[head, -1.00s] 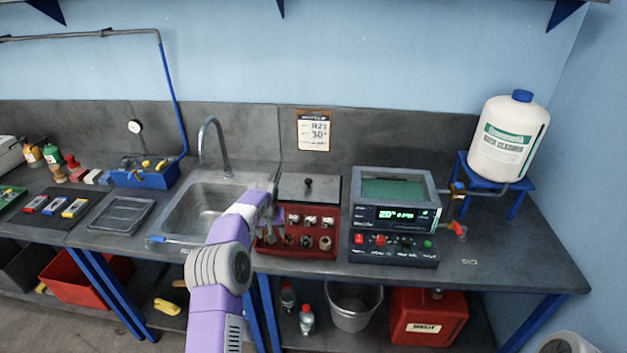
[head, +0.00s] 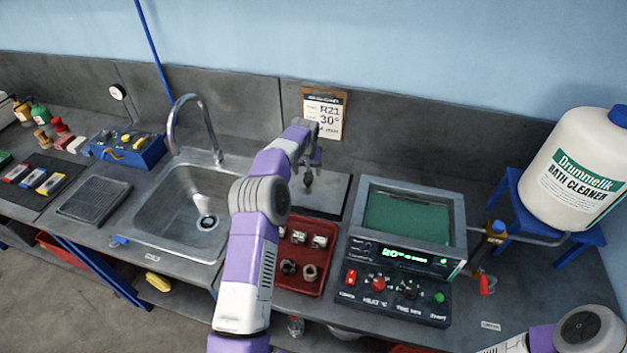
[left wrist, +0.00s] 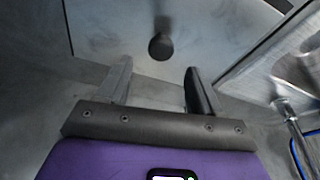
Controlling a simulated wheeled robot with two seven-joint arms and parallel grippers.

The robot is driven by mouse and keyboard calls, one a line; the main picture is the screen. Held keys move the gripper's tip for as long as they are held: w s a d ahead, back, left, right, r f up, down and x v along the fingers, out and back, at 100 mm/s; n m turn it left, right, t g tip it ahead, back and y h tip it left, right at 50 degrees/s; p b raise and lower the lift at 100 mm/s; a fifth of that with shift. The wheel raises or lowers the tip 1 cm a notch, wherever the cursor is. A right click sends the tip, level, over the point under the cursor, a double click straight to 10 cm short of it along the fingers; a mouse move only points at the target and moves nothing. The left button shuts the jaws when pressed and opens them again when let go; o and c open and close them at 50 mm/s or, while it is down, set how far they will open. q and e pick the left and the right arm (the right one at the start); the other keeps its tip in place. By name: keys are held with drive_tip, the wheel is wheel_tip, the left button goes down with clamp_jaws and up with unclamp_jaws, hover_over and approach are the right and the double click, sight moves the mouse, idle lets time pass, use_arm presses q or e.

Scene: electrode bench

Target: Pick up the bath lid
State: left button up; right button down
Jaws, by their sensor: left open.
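The bath lid (head: 333,192) is a flat grey plate with a dark round knob (head: 308,181), lying behind the red tray. In the left wrist view the lid (left wrist: 110,30) fills the upper middle, and its knob (left wrist: 160,47) shows just beyond the fingertips, between their lines. My left gripper (head: 312,163) is over the lid near the knob, open and empty; both fingers (left wrist: 158,68) show apart in the wrist view. I cannot tell its exact height above the lid. My arm hides the lid's left part in the head view. My right gripper is out of view.
A sink (head: 160,205) with a tall faucet (head: 190,118) stands left of the lid. A control unit with a green window (head: 405,215) stands close on the right. The red tray (head: 297,279) holds several small fittings. A wall card (head: 323,112) hangs behind.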

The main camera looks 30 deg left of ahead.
sight(308, 184)
use_arm(q)
drive_tip(key=shift+s+f, duration=0.1)
drive_tip(key=shift+f, duration=0.45)
drive_tip(key=x, duration=0.5)
drive_tip(key=shift+s+d, duration=0.1)
drive_tip(key=shift+s, duration=0.05)
drive_tip(key=shift+c, duration=0.3)
clamp_jaws()
